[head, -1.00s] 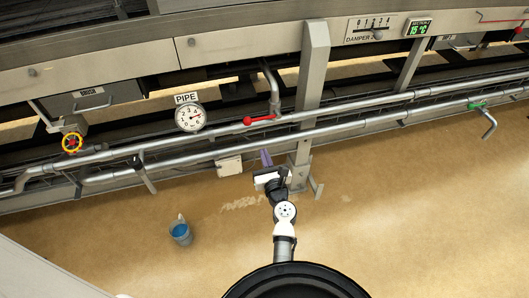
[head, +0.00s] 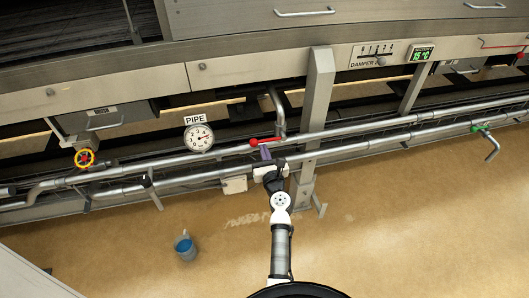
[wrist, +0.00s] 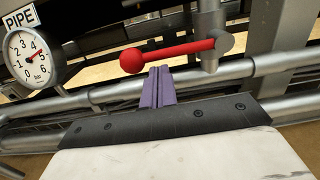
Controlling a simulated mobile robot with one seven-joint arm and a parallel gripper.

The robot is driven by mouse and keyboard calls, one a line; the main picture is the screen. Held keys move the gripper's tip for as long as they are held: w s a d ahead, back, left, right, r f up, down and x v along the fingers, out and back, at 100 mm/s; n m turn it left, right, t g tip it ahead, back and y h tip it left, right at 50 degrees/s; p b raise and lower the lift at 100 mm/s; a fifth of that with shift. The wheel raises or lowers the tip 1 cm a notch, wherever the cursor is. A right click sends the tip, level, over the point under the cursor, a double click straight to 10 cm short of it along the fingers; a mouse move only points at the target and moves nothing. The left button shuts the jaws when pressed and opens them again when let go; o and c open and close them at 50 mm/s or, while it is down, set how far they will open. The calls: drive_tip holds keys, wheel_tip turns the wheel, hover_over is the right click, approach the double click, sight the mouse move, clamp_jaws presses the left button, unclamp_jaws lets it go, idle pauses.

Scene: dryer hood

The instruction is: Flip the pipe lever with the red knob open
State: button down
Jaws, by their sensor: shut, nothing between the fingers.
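The pipe lever is a red handle (wrist: 172,52) with a round red knob (wrist: 132,61) at its left end in the wrist view. Its right end joins a grey valve body (wrist: 213,45) on a vertical pipe. The lever lies nearly along the horizontal pipe. In the head view the red knob (head: 254,142) shows above my gripper (head: 265,154). My gripper, with purple fingers (wrist: 157,88) in the wrist view, is shut and empty. Its fingertips are just below the lever, between knob and valve. I cannot tell whether they touch it.
A round pressure gauge marked PIPE (head: 199,138) is left of the lever. A grey upright post (head: 314,105) stands close to its right. A blue bucket (head: 185,248) stands on the floor.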

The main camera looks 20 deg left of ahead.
drive_tip(key=shift+r, duration=0.15)
drive_tip(key=shift+r+m+p, duration=0.15)
drive_tip(key=shift+m+p, duration=0.25)
drive_tip(key=shift+p, duration=0.1)
